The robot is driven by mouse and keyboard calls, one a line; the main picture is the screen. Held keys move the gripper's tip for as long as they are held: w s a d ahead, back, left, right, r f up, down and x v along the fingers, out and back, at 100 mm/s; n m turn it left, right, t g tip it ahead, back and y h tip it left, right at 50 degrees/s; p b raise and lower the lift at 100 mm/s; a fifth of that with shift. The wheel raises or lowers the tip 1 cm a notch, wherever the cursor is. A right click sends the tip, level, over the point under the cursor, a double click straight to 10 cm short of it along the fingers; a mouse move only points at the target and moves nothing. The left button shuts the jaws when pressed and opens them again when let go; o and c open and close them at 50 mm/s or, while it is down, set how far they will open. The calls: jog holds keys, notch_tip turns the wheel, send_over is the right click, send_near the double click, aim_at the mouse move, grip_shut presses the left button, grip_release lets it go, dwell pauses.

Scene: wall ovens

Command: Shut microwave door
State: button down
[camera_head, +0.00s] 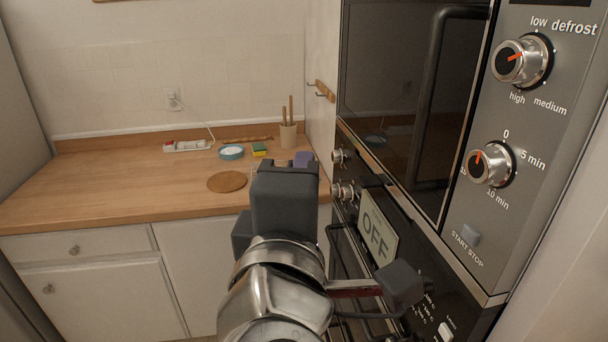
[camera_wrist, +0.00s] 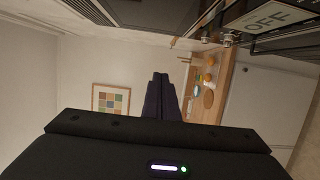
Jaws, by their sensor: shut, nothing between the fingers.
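The microwave door (camera_head: 390,90) is a dark glass panel with a long dark vertical handle (camera_head: 428,95), at the upper right in the head view. It looks about flush with the grey control panel (camera_head: 540,110); I cannot tell if it is fully latched. My gripper (camera_head: 303,158) points away over the counter, left of and lower than the door, and is apart from it. In the wrist view my gripper's dark fingers (camera_wrist: 160,85) are together and empty. My arm hides part of the oven front below the microwave.
A lower oven with knobs and an OFF sign (camera_head: 378,228) sits below the microwave. The wooden counter (camera_head: 110,185) holds a round board (camera_head: 227,181), a blue bowl (camera_head: 231,152), a utensil cup (camera_head: 288,135) and a power strip (camera_head: 186,145). Its left part is clear.

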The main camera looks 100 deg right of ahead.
notch_tip(320, 180, up, 9)
jog(key=shift+r, duration=0.2)
dwell(0.3)
dwell(0.5)
jog(key=w+a+f+n+t+y, duration=0.25)
jog(key=w+f+t, duration=0.4)
jog(key=w, duration=0.65)
jog(key=w+a+f+n+t+y, duration=0.2)
jog(key=w+f+t+y, duration=0.4)
jog(key=w, duration=0.7)
jog(key=w+a+f+g+y, duration=0.1)
jog(key=w+a+f+y, duration=0.2)
jog(key=w+a+f, duration=0.2)
jog(key=w+a+f+m+g+y, duration=0.1)
jog(key=w+a+f+y, duration=0.2)
jog(key=w+a+f, duration=0.2)
jog(key=w+a+f+m+g+y, duration=0.1)
jog(key=w+a+f+y, duration=0.2)
jog(key=a+f, duration=0.6)
jog(key=x, duration=0.5)
jog(key=shift+a+f, duration=0.3)
jog(key=shift+f, duration=0.15)
